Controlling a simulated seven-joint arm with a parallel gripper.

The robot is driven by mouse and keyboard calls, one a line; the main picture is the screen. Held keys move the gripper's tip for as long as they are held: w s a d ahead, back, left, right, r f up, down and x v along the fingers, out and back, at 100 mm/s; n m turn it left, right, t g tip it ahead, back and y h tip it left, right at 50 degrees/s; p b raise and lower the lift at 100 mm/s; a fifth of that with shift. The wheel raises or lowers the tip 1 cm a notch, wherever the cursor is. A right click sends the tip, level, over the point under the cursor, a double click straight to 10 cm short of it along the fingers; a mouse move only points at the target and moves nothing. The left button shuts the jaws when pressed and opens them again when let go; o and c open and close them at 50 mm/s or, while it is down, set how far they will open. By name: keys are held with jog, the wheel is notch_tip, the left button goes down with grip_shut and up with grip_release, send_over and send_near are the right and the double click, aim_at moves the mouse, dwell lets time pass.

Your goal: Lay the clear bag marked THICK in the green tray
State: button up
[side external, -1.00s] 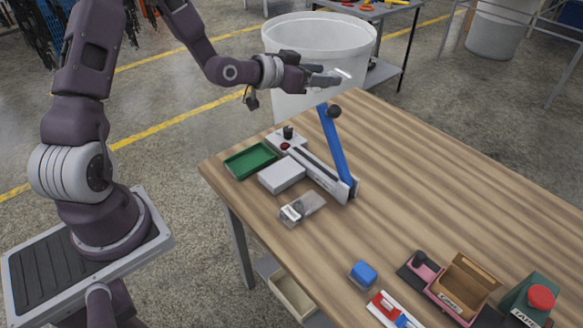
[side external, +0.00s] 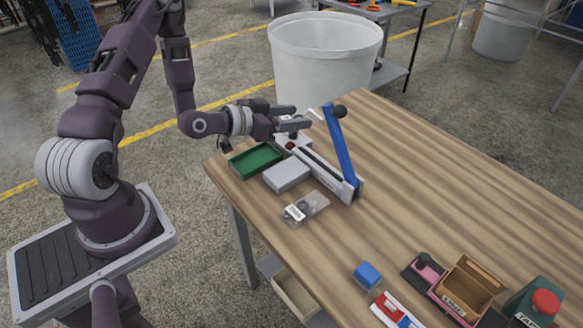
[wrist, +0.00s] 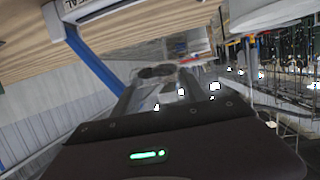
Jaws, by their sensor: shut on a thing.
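My gripper (side external: 304,117) is above the far left of the table, level and pointing right, with its tips near the black knob of a blue lever. It is shut on a small, pale, see-through thing (side external: 317,114) at its tips. A clear shape (wrist: 168,95) also shows between the fingers in the wrist view; any marking is unreadable. Another clear bag (side external: 313,204) with a white label and dark contents lies on the table; its label is too small to read. The green tray (side external: 256,160) lies at the table's left edge, below and left of my fingertips, and looks empty.
The blue lever (side external: 342,150) stands raised on its long base beside a grey box (side external: 286,176). A blue block (side external: 367,274), an open brown box (side external: 466,290) and a green container (side external: 532,305) stand nearer. The table's right middle is clear. A large white bin (side external: 325,60) stands behind.

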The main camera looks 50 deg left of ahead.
aim_at(290, 168)
jog(key=shift+s+d+f+m+h, duration=0.3)
jog(key=shift+s+f, duration=0.15)
jog(key=shift+f, duration=0.15)
jog(key=shift+s+d+f+m+h, duration=0.2)
jog(key=shift+s+d+f, duration=0.05)
jog(key=shift+s+f, duration=0.25)
notch_tip(290, 168, down, 9)
jog(key=shift+w+f, duration=0.1)
jog(key=shift+f, duration=0.3)
grip_shut()
jog(key=o, duration=1.5)
grip_release()
jog(key=shift+c, duration=0.2)
